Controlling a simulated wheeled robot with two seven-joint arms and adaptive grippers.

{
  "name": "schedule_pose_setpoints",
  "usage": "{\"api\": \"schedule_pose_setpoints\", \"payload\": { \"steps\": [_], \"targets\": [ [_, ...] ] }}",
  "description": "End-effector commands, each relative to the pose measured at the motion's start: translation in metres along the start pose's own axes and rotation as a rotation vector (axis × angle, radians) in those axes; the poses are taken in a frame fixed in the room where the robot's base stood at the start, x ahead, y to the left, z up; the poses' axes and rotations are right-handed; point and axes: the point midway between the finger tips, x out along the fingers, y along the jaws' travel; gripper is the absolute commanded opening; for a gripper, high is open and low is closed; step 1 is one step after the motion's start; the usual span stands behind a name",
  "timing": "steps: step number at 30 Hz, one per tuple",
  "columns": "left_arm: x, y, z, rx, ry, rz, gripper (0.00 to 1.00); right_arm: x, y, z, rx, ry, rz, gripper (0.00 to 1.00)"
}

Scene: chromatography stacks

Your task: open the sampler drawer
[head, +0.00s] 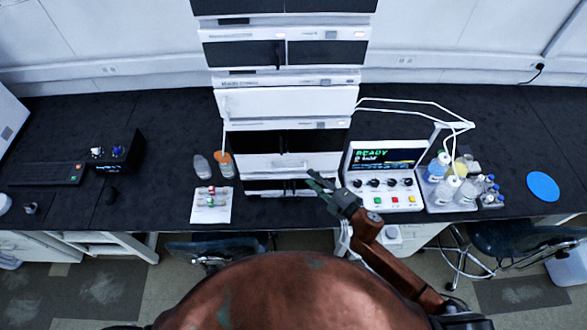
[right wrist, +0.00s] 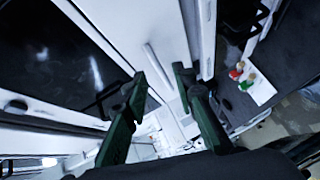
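The sampler drawer (head: 258,165) is a white front low in the instrument stack, with a thin bar handle across it. It appears shut. My right gripper (head: 313,179) is in front of the drawer's right part, its dark green fingers pointing at the stack. In the right wrist view the two fingers (right wrist: 160,77) are spread with nothing held between them. The pale bar handle (right wrist: 156,63) lies just beyond the fingertips on the white front (right wrist: 130,35); I cannot tell whether they touch it. My left gripper is not in view.
A white vial tray (head: 211,205) and two bottles stand left of the stack. A control box (head: 383,178) reading READY and a bottle tray (head: 450,205) stand to its right. A blue disc (head: 543,186) lies far right. Tubes run from the stack to the bottles.

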Motion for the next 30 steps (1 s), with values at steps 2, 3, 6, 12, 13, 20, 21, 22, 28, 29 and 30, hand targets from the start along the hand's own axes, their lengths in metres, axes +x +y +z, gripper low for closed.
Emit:
{"api": "schedule_pose_setpoints", "payload": {
  "steps": [2,3,6,12,13,20,21,22,28,29,30],
  "targets": [
    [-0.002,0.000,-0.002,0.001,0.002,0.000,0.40,0.004,0.001,-0.015,-0.072,0.071,-0.007,0.25],
    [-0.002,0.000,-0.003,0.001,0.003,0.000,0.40,0.005,0.001,-0.021,-0.093,0.093,-0.008,0.25],
    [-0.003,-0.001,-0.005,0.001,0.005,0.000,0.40,0.012,0.001,-0.028,-0.116,0.120,-0.009,0.25],
    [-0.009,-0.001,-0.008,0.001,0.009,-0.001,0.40,0.041,0.002,-0.032,-0.113,0.120,-0.007,0.25],
    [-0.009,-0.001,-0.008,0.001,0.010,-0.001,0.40,0.046,0.002,-0.032,-0.113,0.119,-0.007,0.25],
    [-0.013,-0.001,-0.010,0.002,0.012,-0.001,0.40,0.075,0.000,-0.035,-0.111,0.118,-0.008,0.25],
    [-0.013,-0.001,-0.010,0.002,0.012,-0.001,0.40,0.078,0.001,-0.035,-0.111,0.118,-0.007,0.25],
    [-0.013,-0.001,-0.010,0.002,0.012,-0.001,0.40,0.079,0.000,-0.035,-0.111,0.118,-0.007,0.25],
    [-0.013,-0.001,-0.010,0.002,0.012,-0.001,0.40,0.083,-0.001,-0.035,-0.111,0.117,-0.009,0.25],
    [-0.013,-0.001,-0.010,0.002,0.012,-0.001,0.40,0.083,-0.001,-0.035,-0.111,0.117,-0.009,0.25],
    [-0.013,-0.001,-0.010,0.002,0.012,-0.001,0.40,0.083,-0.001,-0.035,-0.111,0.117,-0.008,0.25]
  ]
}}
